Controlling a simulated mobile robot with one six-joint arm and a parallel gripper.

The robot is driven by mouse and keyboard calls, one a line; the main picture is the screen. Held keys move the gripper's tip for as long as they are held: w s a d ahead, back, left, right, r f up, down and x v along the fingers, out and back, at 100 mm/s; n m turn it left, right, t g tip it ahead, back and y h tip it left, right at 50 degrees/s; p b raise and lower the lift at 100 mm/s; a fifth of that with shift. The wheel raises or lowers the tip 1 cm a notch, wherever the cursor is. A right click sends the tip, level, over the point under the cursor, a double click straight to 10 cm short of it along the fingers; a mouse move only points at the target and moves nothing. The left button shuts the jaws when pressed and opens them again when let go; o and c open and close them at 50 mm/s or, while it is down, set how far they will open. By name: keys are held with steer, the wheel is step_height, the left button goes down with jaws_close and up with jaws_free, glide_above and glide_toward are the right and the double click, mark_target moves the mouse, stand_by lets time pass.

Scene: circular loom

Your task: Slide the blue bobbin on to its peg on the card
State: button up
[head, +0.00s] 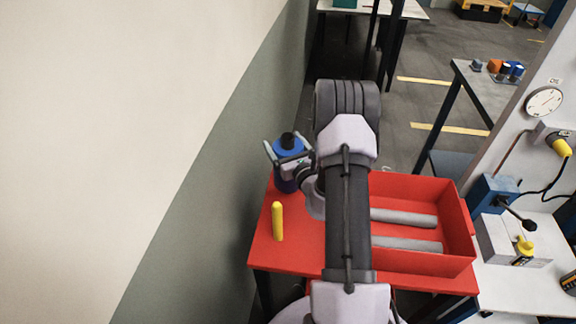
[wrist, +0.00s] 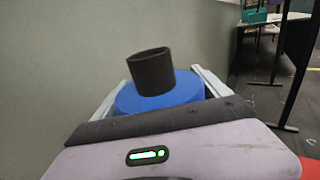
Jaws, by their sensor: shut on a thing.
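The blue bobbin (head: 284,184) has a wide blue body and a dark hollow core that sticks up from its top. It is at the far left corner of the red table, beside the wall. In the wrist view, the bobbin (wrist: 182,94) sits between two pale fingers, core upright and slightly tilted. My gripper (head: 287,149) is shut on it. I cannot tell whether its base touches the table. A yellow upright peg (head: 277,222) stands on the red table nearer to me, apart from the bobbin. I cannot make out a card.
The red table (head: 261,247) carries a red tray (head: 455,226) with grey rods, right of my arm. The wall (head: 215,205) runs close along the left. A white machine bench (head: 510,294) with a gauge and a blue box is at the right.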

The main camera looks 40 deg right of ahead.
step_height(320, 180, up, 20)
steer(key=p, duration=1.5)
steer(key=shift+f, duration=0.15)
